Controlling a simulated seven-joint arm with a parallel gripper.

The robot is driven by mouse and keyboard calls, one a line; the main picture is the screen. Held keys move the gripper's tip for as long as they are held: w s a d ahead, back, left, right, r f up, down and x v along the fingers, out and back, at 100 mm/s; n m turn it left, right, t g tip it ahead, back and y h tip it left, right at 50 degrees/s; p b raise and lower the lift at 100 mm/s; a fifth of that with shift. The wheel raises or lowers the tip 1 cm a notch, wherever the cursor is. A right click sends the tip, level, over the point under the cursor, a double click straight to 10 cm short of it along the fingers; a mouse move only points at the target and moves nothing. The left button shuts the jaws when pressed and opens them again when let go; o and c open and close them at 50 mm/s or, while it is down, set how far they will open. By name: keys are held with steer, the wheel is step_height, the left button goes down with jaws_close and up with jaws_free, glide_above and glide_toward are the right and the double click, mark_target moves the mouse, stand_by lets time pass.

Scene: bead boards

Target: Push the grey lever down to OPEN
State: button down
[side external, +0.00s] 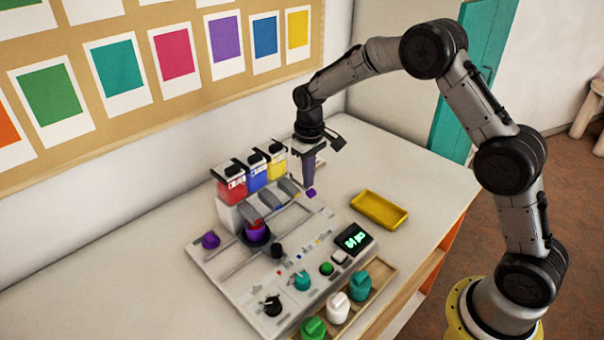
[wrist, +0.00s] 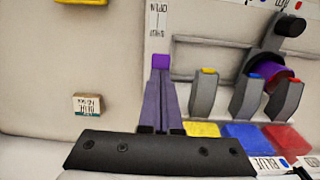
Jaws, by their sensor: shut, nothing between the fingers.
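Three grey levers with coloured tips stand by the bead hoppers: yellow-tipped (wrist: 206,98), blue-tipped (wrist: 248,97) and red-tipped (wrist: 285,99). They also show below the hoppers in the side view (side external: 272,197). I cannot tell which one is meant. My gripper (side external: 309,178) is shut and empty, pointing down at the board's far end, beside the yellow-tipped lever. In the wrist view its fingers (wrist: 160,78) meet just short of a small purple block (wrist: 160,61). The block may hide part of what it sits on. A label with OPEN (wrist: 160,18) is printed beyond it.
Red, blue and yellow hoppers (side external: 254,172) stand behind the levers. A dark cup (side external: 256,236) with purple and red contents sits below. The board (side external: 232,268) has knobs and a lit display (side external: 354,238). A yellow tray (side external: 379,210) lies right.

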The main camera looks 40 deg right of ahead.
step_height(320, 180, up, 9)
stand_by(1.3)
